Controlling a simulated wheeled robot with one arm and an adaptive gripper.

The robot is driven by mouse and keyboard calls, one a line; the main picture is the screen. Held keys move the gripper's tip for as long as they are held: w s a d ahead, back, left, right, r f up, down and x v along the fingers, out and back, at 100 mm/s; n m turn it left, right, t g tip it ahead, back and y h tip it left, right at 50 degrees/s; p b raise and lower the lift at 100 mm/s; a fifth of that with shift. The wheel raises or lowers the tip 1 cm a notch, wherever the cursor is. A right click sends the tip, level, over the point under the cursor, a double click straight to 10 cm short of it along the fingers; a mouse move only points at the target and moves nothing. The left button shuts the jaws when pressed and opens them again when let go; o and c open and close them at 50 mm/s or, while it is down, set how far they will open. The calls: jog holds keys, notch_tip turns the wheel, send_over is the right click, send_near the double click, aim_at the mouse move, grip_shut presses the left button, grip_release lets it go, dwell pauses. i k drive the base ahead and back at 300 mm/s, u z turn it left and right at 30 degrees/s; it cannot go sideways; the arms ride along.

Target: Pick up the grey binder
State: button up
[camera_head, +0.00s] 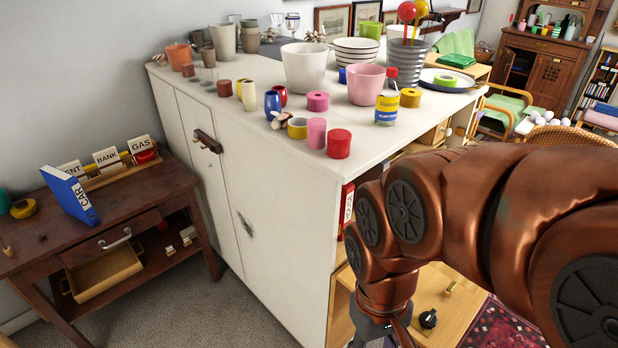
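I cannot make out a grey binder in this view. A blue binder (72,195) labelled CAR leans tilted at the front of the wooden desk at the left. A red binder (347,207) with a white spine label stands inside the white cabinet's open right side, partly hidden by my arm. My gripper (380,332) points down at the bottom edge, right of the cabinet, above a light wooden surface. Its fingertips are cut off by the frame, so its opening and anything between them are hidden.
The white cabinet (262,190) fills the middle, its top crowded with pots, cups and vases. A rack (112,172) with RENT, BANK and GAS cards stands on the desk. Grey carpet (190,310) between desk and cabinet is clear.

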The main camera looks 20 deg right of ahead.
aim_at(373, 173)
jog(key=u, duration=1.8)
jog(key=k, duration=0.7)
jog(key=z, duration=1.45)
jog(key=i, duration=0.5)
jog(key=u, duration=0.1)
